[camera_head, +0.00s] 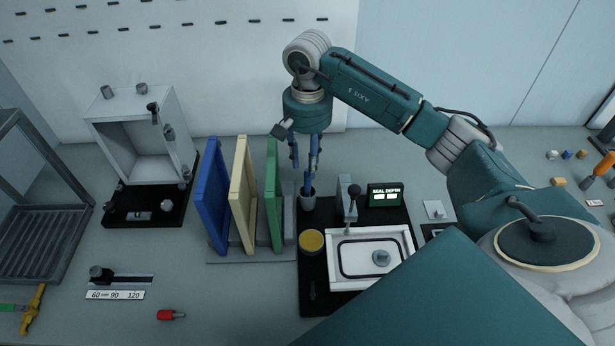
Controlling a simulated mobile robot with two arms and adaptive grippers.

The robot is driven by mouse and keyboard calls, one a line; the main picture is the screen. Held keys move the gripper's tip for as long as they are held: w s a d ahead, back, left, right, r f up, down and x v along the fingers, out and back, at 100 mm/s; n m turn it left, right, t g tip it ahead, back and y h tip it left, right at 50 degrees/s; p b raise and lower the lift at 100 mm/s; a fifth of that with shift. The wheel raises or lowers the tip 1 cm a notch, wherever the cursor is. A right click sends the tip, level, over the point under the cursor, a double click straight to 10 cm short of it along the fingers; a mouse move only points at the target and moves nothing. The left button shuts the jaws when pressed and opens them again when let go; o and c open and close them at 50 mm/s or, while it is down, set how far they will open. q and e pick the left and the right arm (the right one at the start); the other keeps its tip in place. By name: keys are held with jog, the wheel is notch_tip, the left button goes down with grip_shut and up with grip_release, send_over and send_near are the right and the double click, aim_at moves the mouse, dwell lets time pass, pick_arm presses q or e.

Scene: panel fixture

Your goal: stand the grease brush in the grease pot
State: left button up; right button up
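My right gripper (304,160) points down from the upper middle, with its two fingers apart. A slim blue upright handle, apparently the grease brush (308,183), stands in a small grey cup (308,203) just below the fingers. Its upper end overlaps the right-hand finger in the picture, so I cannot tell whether they touch. The brush's lower end is hidden inside the cup. A round pot with a yellow top (311,241) sits in front of the cup on the black mat (313,275). I cannot tell which of the two containers is the grease pot. My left gripper is not in view.
Blue, cream and green panels (242,195) stand upright left of the cup. A white tray (340,281) and a seal depth display (385,195) are to the right. A white open box (140,130) stands at left. A red-handled item (170,314) lies at front.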

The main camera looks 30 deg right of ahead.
notch_tip(320, 180, up, 6)
jog(key=shift+r+b, duration=0.1)
jog(key=shift+b, duration=0.35)
dwell(0.3)
